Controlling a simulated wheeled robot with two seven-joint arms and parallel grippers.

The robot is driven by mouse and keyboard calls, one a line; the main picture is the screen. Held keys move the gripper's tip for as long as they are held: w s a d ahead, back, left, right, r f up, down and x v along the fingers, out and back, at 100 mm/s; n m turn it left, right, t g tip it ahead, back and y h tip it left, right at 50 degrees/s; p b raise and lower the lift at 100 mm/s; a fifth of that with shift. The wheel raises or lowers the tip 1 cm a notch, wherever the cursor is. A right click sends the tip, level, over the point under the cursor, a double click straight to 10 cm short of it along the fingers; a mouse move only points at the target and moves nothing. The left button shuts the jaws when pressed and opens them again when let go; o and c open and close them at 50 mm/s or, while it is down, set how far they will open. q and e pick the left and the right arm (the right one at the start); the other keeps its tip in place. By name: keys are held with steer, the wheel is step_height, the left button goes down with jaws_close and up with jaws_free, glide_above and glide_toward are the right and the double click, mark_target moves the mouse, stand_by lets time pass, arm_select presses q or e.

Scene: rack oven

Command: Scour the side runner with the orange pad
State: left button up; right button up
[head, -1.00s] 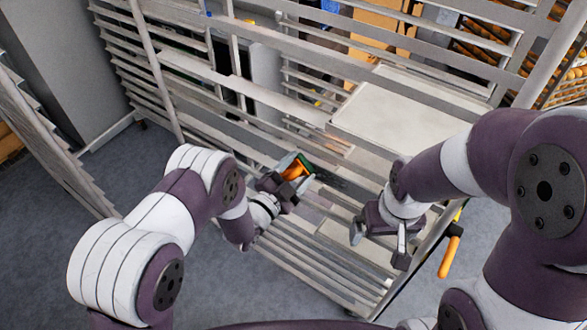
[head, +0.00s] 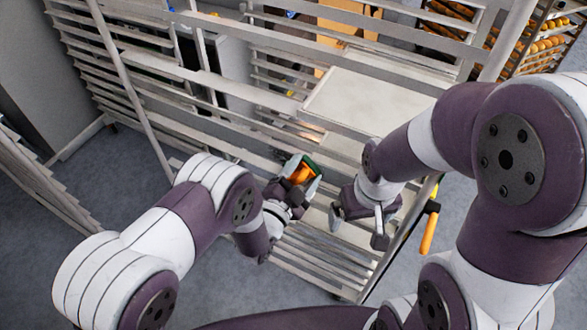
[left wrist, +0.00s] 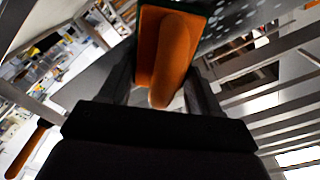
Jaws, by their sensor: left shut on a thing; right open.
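My left gripper (head: 294,186) is shut on the orange pad (head: 301,173), which has an orange grip and a dark green edge. The orange pad (left wrist: 173,50) fills the top middle of the left wrist view, between the dark fingers. The side runner (left wrist: 237,28) looks like the grey strip with pale speckles beside the pad in the left wrist view. I cannot tell whether the pad touches it. In the head view the pad and gripper hide the rack bars behind them. My right gripper (head: 359,226) is open and empty, right of the left one.
The metal rack's slatted runners (head: 312,255) spread below and behind both grippers. A pale tray (head: 365,92) lies in the rack at back right. An orange handle (head: 430,232) hangs right of my right gripper.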

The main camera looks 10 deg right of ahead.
mark_target(276, 150)
arm_select(q)
steer(key=shift+s+d+r, duration=0.1)
steer(key=shift+s+d, duration=0.45)
steer(key=shift+d, duration=0.3)
steer(key=shift+s+d, duration=0.75)
steer(key=shift+d, duration=0.25)
steer(key=shift+s+d, duration=0.35)
steer(key=shift+d, duration=0.1)
steer(key=shift+b, duration=0.4)
steer(key=shift+w+a, duration=0.6)
steer(key=shift+a, duration=0.25)
steer(key=shift+w+a, duration=0.55)
steer(key=shift+a, duration=0.25)
steer(key=shift+w+a+b, duration=0.35)
steer(key=shift+w+a, duration=0.85)
steer(key=shift+a, duration=0.3)
steer(key=shift+w+a+b, duration=0.15)
steer(key=shift+w+a, duration=0.35)
steer(key=shift+a, duration=0.25)
steer(key=shift+w+a+b, duration=0.15)
steer(key=shift+w+a, duration=0.3)
steer(key=shift+a, duration=0.25)
steer(key=shift+w+a+b, duration=0.45)
steer(key=shift+w+a, duration=0.65)
steer(key=shift+a, duration=0.25)
